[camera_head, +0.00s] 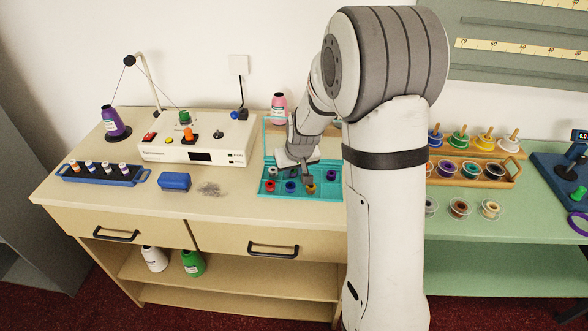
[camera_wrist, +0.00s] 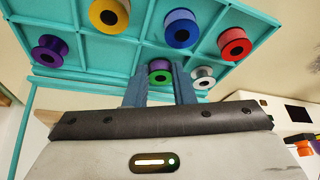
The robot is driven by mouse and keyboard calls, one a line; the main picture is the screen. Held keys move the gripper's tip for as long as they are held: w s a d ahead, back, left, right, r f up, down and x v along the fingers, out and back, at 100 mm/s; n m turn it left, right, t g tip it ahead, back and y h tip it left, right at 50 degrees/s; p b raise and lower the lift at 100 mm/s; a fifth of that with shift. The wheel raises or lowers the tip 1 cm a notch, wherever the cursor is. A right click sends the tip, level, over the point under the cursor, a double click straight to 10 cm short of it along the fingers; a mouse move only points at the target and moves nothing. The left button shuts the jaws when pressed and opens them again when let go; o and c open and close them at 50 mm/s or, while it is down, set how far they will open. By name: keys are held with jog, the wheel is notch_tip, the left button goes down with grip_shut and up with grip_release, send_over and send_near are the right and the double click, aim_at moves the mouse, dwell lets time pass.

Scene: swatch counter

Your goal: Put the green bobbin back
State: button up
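In the head view my gripper (camera_head: 305,178) is low over the tray (camera_head: 262,190); I cannot make out the green bobbin there. Whether the bobbin touches the tray floor is hidden.
A white machine (camera_head: 160,151) stands left of the tray, and a pink spool (camera_head: 279,106) behind it. A blue box (camera_head: 174,182) and a blue spool rack (camera_head: 125,179) lie further left. A wooden bobbin tray (camera_head: 505,181) is on the green counter.

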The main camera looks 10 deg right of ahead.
jog(key=o, duration=0.4)
jog(key=shift+o, duration=0.2)
jog(key=shift+w+r+p, duration=0.1)
jog(key=shift+r+p, duration=0.35)
jog(key=v, duration=1.2)
jog(key=s+r+g, duration=0.2)
jog(key=s, duration=2.1)
jog(key=shift+s+a+r+m, duration=0.2)
jog(key=shift+a+r+m, duration=0.05)
jog(key=shift+m, duration=0.15)
